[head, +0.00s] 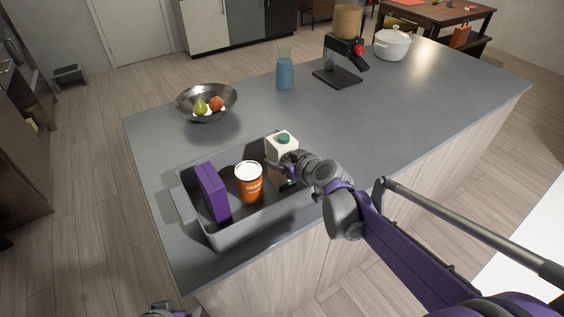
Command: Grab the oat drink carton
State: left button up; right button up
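The oat drink carton appears to be the pale carton with a green cap (281,144) in the head view. It stands upright at the right end of a grey tray (238,234) on the counter. My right gripper (281,173) is at the carton's front right side, and its fingers cover part of the lower carton. I cannot tell whether the fingers grip it or are only beside it. Part of my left arm's end (166,311) shows at the bottom edge; its fingers are not clear.
An orange cup with a white lid (249,183) stands left of the carton, and a purple box (213,194) stands farther left, both in the tray. Behind are a fruit bowl (207,101), a blue bottle (285,72), a coffee maker (342,62) and a white pot (392,45). The counter's right side is clear.

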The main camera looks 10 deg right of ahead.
grip_shut()
